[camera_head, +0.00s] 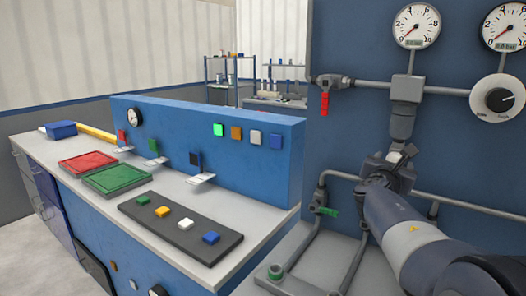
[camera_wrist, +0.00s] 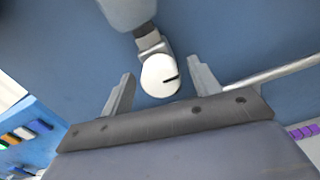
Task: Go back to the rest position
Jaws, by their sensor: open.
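My gripper (camera_head: 398,158) is at the blue upright panel (camera_head: 345,40) on the right in the head view, just below a grey pipe fitting (camera_head: 403,122). In the wrist view my gripper (camera_wrist: 160,74) has its two fingers spread apart. A white round piece (camera_wrist: 160,76) with a dark slot shows between the fingertips, below a grey cylinder (camera_wrist: 127,10). No contact with the fingers is visible, and I cannot tell how far off it is.
Gauges (camera_head: 416,26), a black knob (camera_head: 500,99) and a red-handled valve (camera_head: 324,102) are on the panel. Grey pipes (camera_head: 450,205) run near my arm. The bench at left holds a red tray (camera_head: 88,162), a green tray (camera_head: 117,178) and a dark board (camera_head: 180,228) with coloured blocks.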

